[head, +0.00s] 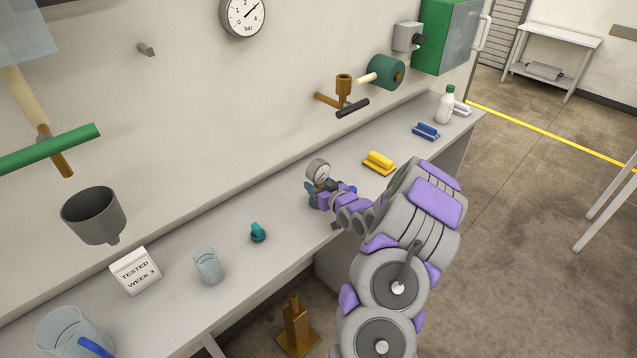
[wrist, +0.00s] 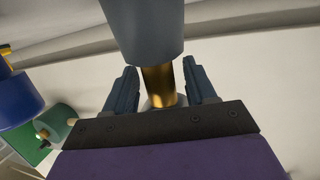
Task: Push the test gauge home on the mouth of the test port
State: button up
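The test gauge (head: 318,171), with a round pale dial, is at my gripper (head: 322,192), over the bench near its front edge. In the wrist view a grey cylinder (wrist: 142,28) with a brass stem (wrist: 158,85) sits between the two dark fingers of my gripper (wrist: 160,82). Narrow gaps seem to show beside the stem, so I cannot tell whether the fingers touch it. A brass upright fitting (head: 343,86) stands on a wall pipe behind the bench. A brass post on a flange (head: 295,325) is below the bench front. I cannot tell which is the test port.
On the bench (head: 220,310) are a teal cap (head: 258,233), clear cup (head: 206,265), white sign (head: 136,271), jug (head: 70,335), yellow block (head: 379,163), blue block (head: 426,131) and white bottle (head: 446,104). A grey funnel (head: 94,215) juts from the wall.

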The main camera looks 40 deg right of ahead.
aim_at(322, 177)
grip_shut()
dwell(0.3)
jog(key=shift+r, duration=0.1)
jog(key=shift+r, duration=0.3)
notch_tip(322, 177, up, 3)
jog(key=shift+r+p, duration=0.15)
jog(key=shift+p, duration=0.65)
jog(key=s+a+r+p, duration=0.1)
jog(key=s+a+p, duration=0.9)
jog(key=s+p, duration=0.2)
jog(key=shift+p, duration=0.45)
